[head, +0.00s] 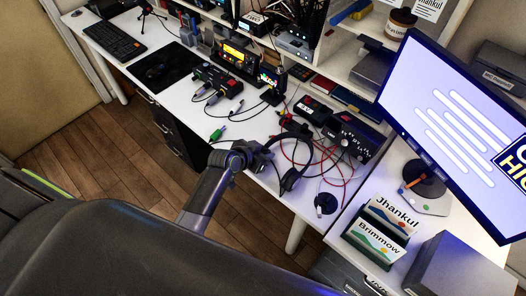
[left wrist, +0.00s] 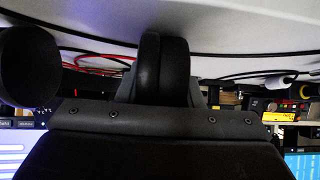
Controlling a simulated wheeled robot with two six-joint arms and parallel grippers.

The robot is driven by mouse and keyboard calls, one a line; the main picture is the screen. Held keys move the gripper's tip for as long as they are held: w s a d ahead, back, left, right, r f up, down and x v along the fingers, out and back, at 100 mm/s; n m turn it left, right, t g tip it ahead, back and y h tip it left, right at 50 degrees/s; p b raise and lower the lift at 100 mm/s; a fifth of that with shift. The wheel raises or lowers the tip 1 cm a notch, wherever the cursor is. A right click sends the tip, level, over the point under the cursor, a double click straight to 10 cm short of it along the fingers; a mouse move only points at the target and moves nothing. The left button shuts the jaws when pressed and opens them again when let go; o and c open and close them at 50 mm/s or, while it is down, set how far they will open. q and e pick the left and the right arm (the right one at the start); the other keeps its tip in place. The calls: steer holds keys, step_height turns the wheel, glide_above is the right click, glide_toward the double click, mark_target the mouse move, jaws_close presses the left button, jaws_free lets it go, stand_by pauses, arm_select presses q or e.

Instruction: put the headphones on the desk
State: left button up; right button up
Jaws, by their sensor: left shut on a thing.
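The black headphones (head: 291,178) are at the front edge of the white desk (head: 258,122), among cables. One dark round ear cup also shows at the left of the left wrist view (left wrist: 28,66). My left gripper (head: 262,157) reaches in from the lower left and is shut on the headphones. My right gripper is not in view.
Red and black cables (head: 318,168) lie loosely around the headphones. Black audio boxes (head: 352,135) stand behind them. A round black object (head: 326,203) and card stands (head: 380,240) are to the right. A monitor (head: 455,115) rises at the right.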

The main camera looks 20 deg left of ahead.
arm_select(q)
steer(key=o, duration=1.2)
steer(key=shift+f, duration=0.1)
steer(key=shift+r, duration=0.25)
steer(key=v, duration=1.2)
steer(key=shift+f, duration=0.1)
